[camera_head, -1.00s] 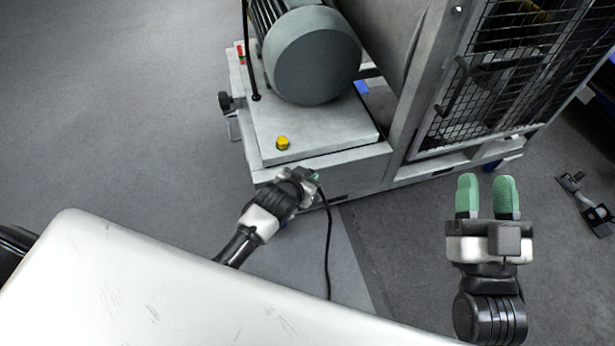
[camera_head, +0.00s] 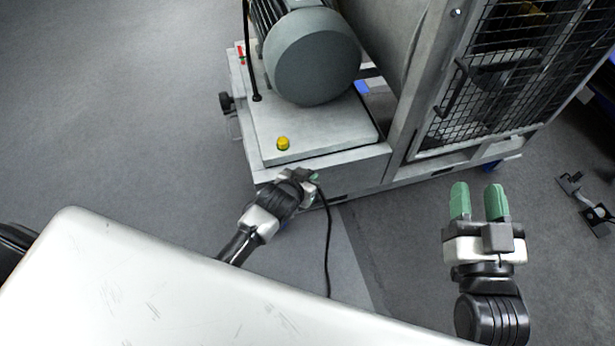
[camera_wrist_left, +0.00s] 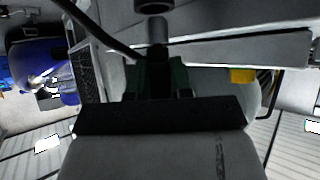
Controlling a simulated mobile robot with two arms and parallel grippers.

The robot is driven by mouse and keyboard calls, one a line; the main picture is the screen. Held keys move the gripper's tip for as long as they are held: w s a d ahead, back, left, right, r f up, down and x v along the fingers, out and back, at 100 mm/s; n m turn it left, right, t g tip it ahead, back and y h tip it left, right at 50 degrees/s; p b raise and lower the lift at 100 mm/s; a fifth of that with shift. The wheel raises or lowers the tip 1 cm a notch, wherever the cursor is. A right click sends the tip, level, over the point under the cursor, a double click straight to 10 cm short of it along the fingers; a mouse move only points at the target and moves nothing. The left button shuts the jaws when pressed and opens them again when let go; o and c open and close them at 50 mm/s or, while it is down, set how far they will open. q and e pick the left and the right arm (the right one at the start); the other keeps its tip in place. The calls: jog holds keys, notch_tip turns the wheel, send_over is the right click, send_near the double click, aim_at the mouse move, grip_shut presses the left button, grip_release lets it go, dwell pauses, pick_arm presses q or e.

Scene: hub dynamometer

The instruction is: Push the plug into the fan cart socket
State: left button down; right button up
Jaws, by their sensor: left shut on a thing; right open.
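My left gripper (camera_head: 312,177) is at the front lower side of the fan cart (camera_head: 318,158), shut on the plug. In the left wrist view the plug (camera_wrist_left: 157,32) is a grey cylinder standing out beyond the dark fingers, with its black cable running up to the left. In the head view the plug is mostly hidden by the gripper, and the cable (camera_head: 327,245) hangs below it. A dark round part (camera_wrist_left: 153,5), which looks like the socket, sits just ahead of the plug's tip; I cannot tell whether they touch. My right gripper (camera_head: 479,203) is open and empty, over the floor.
The cart carries a grey motor (camera_head: 313,58) and a yellow button (camera_head: 283,143). A mesh-doored cage (camera_head: 490,90) stands to the right. A black pedal-like item (camera_head: 588,203) lies on the floor at far right. A white surface (camera_head: 150,285) fills the lower left.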

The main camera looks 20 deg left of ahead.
pick_arm(q)
jog(key=shift+f, duration=0.2)
pick_arm(e)
jog(key=shift+r, duration=0.15)
pick_arm(q)
jog(key=shift+f, duration=0.45)
pick_arm(e)
jog(key=shift+a+r+t, duration=0.1)
jog(key=shift+r+t, duration=0.5)
jog(key=shift+t, duration=0.1)
pick_arm(q)
jog(key=shift+f+b, duration=0.1)
jog(key=shift+b, duration=0.2)
jog(key=shift+f, duration=0.5)
jog(key=shift+f+b, duration=0.1)
jog(key=shift+b, duration=0.2)
jog(key=c, duration=0.9)
grip_release()
jog(key=shift+c, duration=0.2)
pick_arm(e)
jog(key=shift+s+a+r+t+y, duration=0.1)
jog(key=shift+s+r+t+y, duration=0.2)
jog(key=shift+r+t, duration=0.15)
jog(key=shift+s+r+t+y, duration=0.15)
jog(key=shift+r+t+y, duration=0.15)
jog(key=shift+r+t, duration=0.1)
